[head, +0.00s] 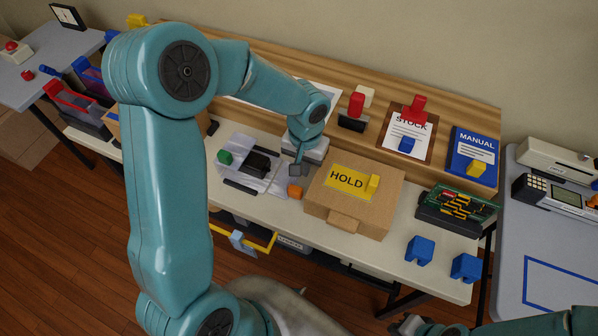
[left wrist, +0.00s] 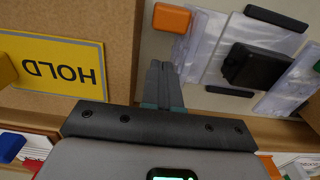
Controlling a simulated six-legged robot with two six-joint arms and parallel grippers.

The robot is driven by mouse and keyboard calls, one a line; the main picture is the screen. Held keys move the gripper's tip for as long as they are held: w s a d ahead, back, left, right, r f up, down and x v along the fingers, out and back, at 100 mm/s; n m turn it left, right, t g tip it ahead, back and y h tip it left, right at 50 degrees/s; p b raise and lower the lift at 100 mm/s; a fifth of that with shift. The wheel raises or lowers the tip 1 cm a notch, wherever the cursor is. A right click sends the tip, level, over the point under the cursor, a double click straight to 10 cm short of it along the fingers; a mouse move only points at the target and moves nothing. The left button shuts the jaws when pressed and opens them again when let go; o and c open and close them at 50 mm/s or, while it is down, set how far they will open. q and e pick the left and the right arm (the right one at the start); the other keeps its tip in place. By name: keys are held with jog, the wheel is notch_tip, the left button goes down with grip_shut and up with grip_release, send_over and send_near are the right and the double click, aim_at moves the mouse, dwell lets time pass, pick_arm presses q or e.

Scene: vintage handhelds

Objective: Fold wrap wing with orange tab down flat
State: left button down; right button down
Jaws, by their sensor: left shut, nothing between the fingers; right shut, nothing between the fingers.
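A clear plastic wrap (head: 234,145) lies on the white bench, with a dark handheld-like block (head: 258,163) at its middle. The block also shows in the left wrist view (left wrist: 250,65). The wing with the orange tab (head: 295,191) is on the right side; its tab (left wrist: 172,18) and clear film (left wrist: 207,40) show close up. I cannot tell whether this wing is flat or slightly raised. A green tab (head: 225,157) marks the opposite side. My left gripper (head: 297,170) is shut and empty, just behind the orange tab. My right gripper (head: 402,325) is shut at the bottom edge, partly cut off.
A cardboard box with a yellow HOLD label (head: 348,181) stands right beside the orange tab. Dark bars (head: 240,186) lie by the wrap. A green circuit board (head: 455,206) and blue blocks (head: 420,250) are further right. A wooden shelf (head: 340,85) runs behind.

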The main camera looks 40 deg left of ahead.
pick_arm(q)
jog(key=shift+s, duration=0.1)
jog(key=shift+a+r, duration=0.2)
jog(key=shift+r, duration=0.05)
dwell(0.3)
jog(key=shift+r, duration=0.1)
